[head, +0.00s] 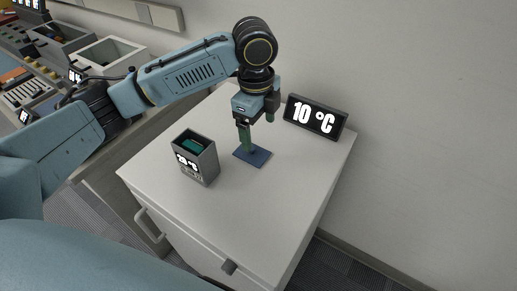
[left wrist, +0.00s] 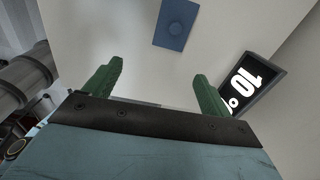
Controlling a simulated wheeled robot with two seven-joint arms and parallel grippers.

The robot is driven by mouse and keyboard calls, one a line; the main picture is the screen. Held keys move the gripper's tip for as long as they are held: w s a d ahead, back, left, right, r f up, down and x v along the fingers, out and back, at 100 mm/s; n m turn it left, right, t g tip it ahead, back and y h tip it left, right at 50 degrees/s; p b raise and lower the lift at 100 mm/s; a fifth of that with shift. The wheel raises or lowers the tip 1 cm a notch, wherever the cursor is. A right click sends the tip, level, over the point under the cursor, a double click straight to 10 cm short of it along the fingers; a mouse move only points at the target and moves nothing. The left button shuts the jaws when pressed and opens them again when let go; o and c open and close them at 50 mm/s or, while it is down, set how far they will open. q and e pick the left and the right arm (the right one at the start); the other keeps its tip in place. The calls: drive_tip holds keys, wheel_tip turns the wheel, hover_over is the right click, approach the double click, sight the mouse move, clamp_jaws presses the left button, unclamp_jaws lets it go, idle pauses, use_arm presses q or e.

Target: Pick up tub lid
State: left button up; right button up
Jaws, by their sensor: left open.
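The tub lid (head: 261,158) is a flat, dark blue plate lying on the white cabinet top. My right gripper is not in view.
A grey open tub (head: 209,166) with a small display and something green inside stands left of the lid. A dark sign reading 10 °C (head: 315,116) stands at the back right, near the wall. The cabinet top (head: 250,210) is clear at the front.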

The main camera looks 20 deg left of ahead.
use_arm(q)
drive_tip(key=w+a+r, duration=0.1)
drive_tip(key=a+r, duration=0.1)
drive_tip(key=b, duration=0.2)
hover_over(255, 150)
drive_tip(key=f, duration=0.7)
drive_tip(key=shift+s+d+f, duration=0.1)
drive_tip(key=shift+s+f, duration=0.25)
drive_tip(key=shift+s, duration=0.05)
drive_tip(key=shift+w+f, duration=0.1)
drive_tip(key=shift+f, duration=0.6)
drive_tip(key=f, duration=0.1)
drive_tip(key=f+b, duration=0.1)
drive_tip(key=f, duration=0.2)
drive_tip(key=shift+w+f, duration=0.2)
drive_tip(key=shift+w, duration=0.1)
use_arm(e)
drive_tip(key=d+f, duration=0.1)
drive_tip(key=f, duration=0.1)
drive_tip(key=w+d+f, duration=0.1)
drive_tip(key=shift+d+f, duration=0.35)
